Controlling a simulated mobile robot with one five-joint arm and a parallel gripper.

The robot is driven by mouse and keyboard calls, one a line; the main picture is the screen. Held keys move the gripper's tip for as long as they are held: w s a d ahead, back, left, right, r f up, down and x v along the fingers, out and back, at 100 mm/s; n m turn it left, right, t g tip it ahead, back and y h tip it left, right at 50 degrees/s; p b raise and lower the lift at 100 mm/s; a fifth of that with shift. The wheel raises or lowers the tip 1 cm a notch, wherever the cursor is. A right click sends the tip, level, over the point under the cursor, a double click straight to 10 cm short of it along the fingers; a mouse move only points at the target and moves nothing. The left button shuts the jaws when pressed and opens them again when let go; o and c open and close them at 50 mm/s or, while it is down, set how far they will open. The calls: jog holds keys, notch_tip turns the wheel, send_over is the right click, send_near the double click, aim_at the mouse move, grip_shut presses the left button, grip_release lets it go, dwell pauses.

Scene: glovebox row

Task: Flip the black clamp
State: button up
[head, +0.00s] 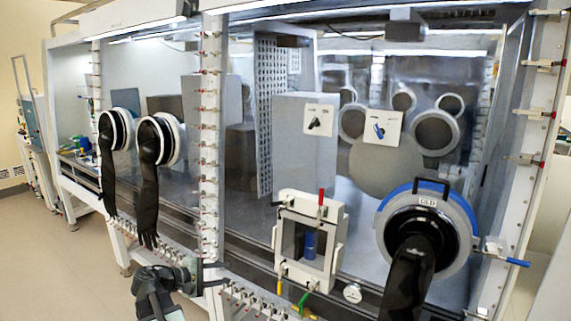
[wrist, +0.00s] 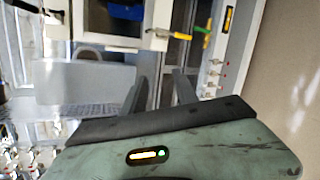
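A small black handle (head: 281,203), which looks like the black clamp, lies roughly level at the upper left of the white framed hatch (head: 337,246) in the head view. My gripper (head: 214,274) is low and to the left of the hatch in the head view, with its fingers pointing right, apart from the clamp. In the wrist view my gripper (wrist: 160,91) has its two fingers spread with nothing between them. A dark piece (wrist: 24,5) is cut off at the top left of the wrist view; I cannot tell whether it is the black clamp.
Red (head: 321,196), yellow (head: 279,286) and green (head: 303,301) clamp handles surround the hatch. A blue cylinder (head: 310,244) shows in its window. A round port with a black glove (head: 410,275) is at the right. Long gloves (head: 148,195) hang at the left.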

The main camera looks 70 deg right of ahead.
aim_at(281, 203)
jog(key=s+d+r+g+h+p, duration=0.15)
jog(key=s+d+r+p, duration=0.3)
jog(key=r, duration=0.55)
jog(key=s+d+r+g+h+p, duration=0.1)
jog(key=s+d+r+g+p, duration=0.35)
jog(key=r, duration=0.65)
jog(key=shift+t, duration=0.7)
jog(key=x, duration=0.6)
jog(key=s+a+b+x, duration=0.1)
jog(key=x, duration=0.2)
jog(key=shift+s+f, duration=0.15)
jog(key=shift+f, duration=0.1)
grip_shut()
